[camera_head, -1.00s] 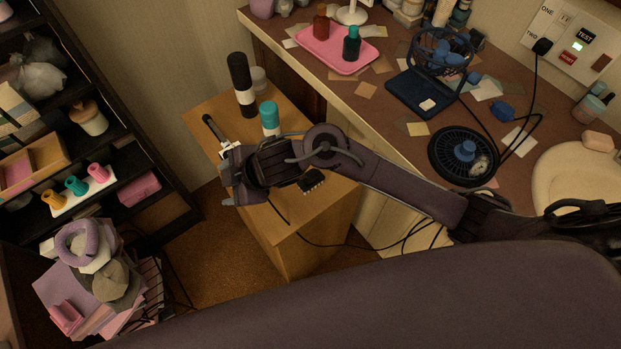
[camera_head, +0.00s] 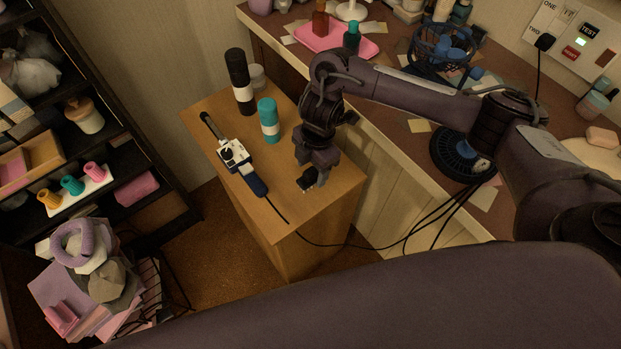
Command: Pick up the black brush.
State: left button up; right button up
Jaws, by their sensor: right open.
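The black brush (camera_head: 306,184) is a small dark piece on the wooden cabinet top, near its right edge. It is partly hidden by my right gripper. My right gripper (camera_head: 313,181) points down right over the brush, with its fingers open and at or just above it. I cannot tell whether the fingers touch the brush. My left gripper is not in view.
A corded styling tool (camera_head: 257,186) lies left of the brush on the cabinet top (camera_head: 290,222). A teal can (camera_head: 268,120) and a tall black bottle (camera_head: 240,80) stand behind. The counter (camera_head: 398,130) rises at right; a shelf (camera_head: 165,215) stands at left.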

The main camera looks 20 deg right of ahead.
aim_at(310, 171)
jog(key=f, duration=0.3)
jog(key=shift+a+f, duration=0.15)
jog(key=shift+a, duration=0.15)
jog(key=c, duration=1.1)
notch_tip(310, 171, up, 20)
jog(key=p, duration=0.6)
